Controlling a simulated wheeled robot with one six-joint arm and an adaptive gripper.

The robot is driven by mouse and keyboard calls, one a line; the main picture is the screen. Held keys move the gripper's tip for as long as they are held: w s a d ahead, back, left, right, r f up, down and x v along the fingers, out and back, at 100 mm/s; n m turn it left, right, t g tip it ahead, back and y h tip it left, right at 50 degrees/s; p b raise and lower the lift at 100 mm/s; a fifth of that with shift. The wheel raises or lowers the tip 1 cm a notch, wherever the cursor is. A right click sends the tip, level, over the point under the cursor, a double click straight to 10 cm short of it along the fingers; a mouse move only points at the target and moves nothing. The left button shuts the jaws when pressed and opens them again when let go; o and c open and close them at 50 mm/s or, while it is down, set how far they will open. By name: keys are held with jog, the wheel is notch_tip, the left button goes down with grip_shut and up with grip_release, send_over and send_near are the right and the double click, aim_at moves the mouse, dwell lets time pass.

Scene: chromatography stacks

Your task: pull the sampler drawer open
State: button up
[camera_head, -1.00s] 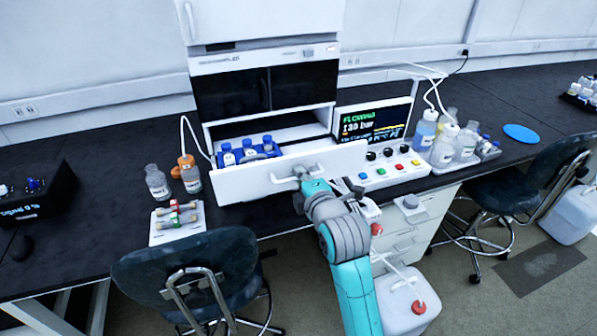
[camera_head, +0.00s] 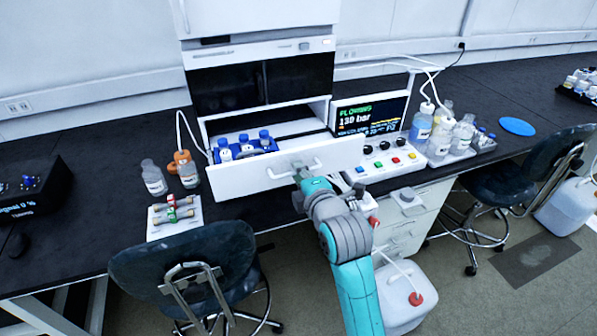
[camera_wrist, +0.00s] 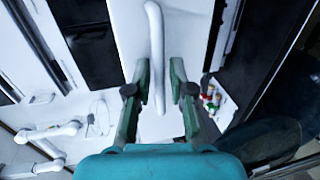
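The sampler drawer (camera_head: 235,181) is a white-fronted drawer at the bottom of the stacked instrument. It stands pulled out, with several blue-capped vials in a blue rack (camera_head: 243,150) inside it. Its pale bar handle (camera_head: 279,175) is on the front; in the wrist view the handle (camera_wrist: 155,35) runs upright between my two fingers. My gripper (camera_head: 300,174) is at the right part of the handle. In the wrist view my gripper (camera_wrist: 160,75) has its fingers drawn in on either side of the bar. The exact finger contact is hard to see.
Bottles (camera_head: 154,178) and a small white tray (camera_head: 173,217) stand left of the drawer. A control panel with knobs (camera_head: 390,162) is close on the right. A chair (camera_head: 190,265) stands in front at lower left, and a white canister (camera_head: 405,295) is on the floor beside my arm.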

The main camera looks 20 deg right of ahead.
jog(key=v, duration=1)
jog(key=shift+s, duration=0.35)
jog(key=s+f+m, duration=0.9)
jog(key=s+f, duration=0.6)
jog(key=s+f+m, duration=0.2)
jog(key=s+m, duration=0.7)
jog(key=s, duration=1.3)
jog(key=shift+s+a+f+g, duration=0.3)
jog(key=shift+s+f+g, duration=0.05)
jog(key=shift+s+g, duration=0.05)
jog(key=shift+d, duration=0.15)
